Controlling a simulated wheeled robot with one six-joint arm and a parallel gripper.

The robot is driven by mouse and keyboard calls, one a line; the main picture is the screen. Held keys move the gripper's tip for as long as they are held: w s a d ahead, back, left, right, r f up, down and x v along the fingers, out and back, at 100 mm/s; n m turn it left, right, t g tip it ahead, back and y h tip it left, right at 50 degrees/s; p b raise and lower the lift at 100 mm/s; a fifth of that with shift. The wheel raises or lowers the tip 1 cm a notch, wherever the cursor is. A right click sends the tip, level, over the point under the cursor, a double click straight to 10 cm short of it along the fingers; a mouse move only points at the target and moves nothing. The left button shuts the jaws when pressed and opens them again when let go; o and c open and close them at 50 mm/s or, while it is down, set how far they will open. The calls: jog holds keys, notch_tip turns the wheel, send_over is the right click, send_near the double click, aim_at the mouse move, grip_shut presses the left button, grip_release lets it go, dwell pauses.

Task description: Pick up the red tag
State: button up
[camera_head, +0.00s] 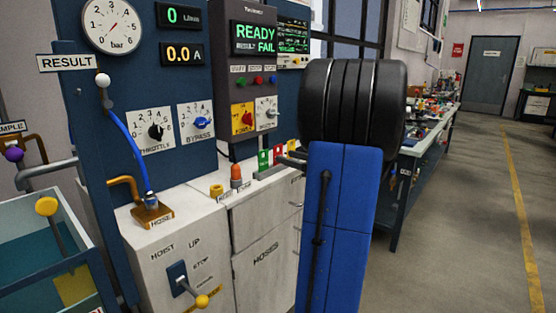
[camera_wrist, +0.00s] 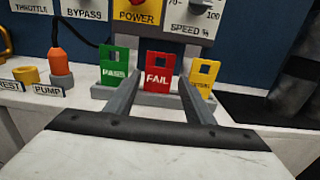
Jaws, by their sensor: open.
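The red tag (camera_wrist: 158,68), marked FAIL, stands upright in a grey holder (camera_wrist: 155,99) in the wrist view, between a green tag (camera_wrist: 114,68) on the left and a yellow tag (camera_wrist: 203,72) on the right. The red tag also shows small in the head view (camera_head: 278,153). My gripper (camera_wrist: 159,82) is open, its two grey fingers pointing at the tags with the red tag framed between their tips. Contact cannot be told. In the head view my gripper is partly hidden behind my arm.
A pump with an orange top (camera_wrist: 65,68) and a yellow ring (camera_wrist: 31,76) stand left of the holder on the white counter (camera_head: 185,210). The blue control panel (camera_wrist: 140,35) rises close behind the tags. A dark cylinder (camera_wrist: 300,75) is at the right.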

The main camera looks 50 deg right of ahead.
jog(key=shift+w+a, duration=0.15)
jog(key=shift+w, duration=1.4)
jog(key=shift+w+a, duration=0.2)
jog(key=shift+w, duration=1.3)
jog(key=shift+w+a, duration=0.15)
jog(key=shift+w, duration=1.4)
jog(key=c, duration=0.8)
